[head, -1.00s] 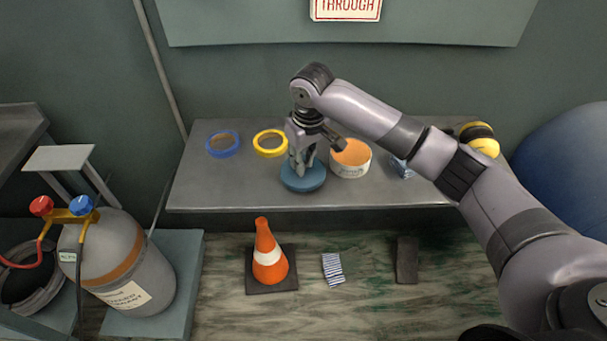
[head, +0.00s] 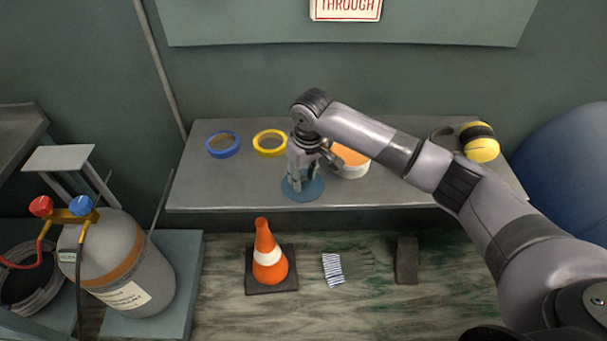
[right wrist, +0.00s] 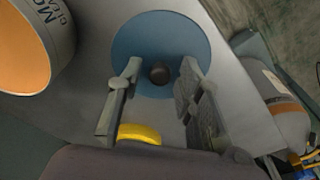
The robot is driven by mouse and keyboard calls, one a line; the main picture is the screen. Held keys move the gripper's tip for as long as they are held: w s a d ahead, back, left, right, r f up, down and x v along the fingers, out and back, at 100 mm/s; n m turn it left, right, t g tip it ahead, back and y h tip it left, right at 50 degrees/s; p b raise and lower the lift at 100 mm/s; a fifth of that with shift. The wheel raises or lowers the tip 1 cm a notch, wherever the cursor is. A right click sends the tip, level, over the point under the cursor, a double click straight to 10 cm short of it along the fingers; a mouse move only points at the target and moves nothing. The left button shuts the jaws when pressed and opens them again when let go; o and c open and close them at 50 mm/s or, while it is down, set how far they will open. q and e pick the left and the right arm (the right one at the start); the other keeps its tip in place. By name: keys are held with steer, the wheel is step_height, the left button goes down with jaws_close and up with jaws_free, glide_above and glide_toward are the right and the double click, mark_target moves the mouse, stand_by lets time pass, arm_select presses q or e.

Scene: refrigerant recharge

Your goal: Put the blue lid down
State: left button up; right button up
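The blue lid (head: 313,191) lies flat on the grey table, near its front edge; it is a round disc with a dark knob. My right gripper (head: 301,185) is just above it, pointing down. In the right wrist view the lid (right wrist: 160,30) is under the fingertips. My right gripper (right wrist: 160,78) is open there, with a finger on each side of the knob (right wrist: 159,73) and a gap to each. My left gripper is not in view.
An open white tub (head: 350,168) with orange inside stands just right of the lid. Yellow tape (head: 258,147) and blue tape (head: 211,150) lie to its left. A yellow and black item (head: 481,149) is at the table's right. An orange cone (head: 268,262) stands below, in front.

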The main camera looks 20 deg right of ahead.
mark_target(306, 188)
steer(key=shift+o, duration=0.3)
step_height(306, 188, up, 12)
steer(key=s, duration=0.1)
steer(key=shift+s+d+r, duration=0.15)
steer(key=shift+s+d, duration=0.05)
steer(key=shift+d, duration=0.05)
stand_by(0.5)
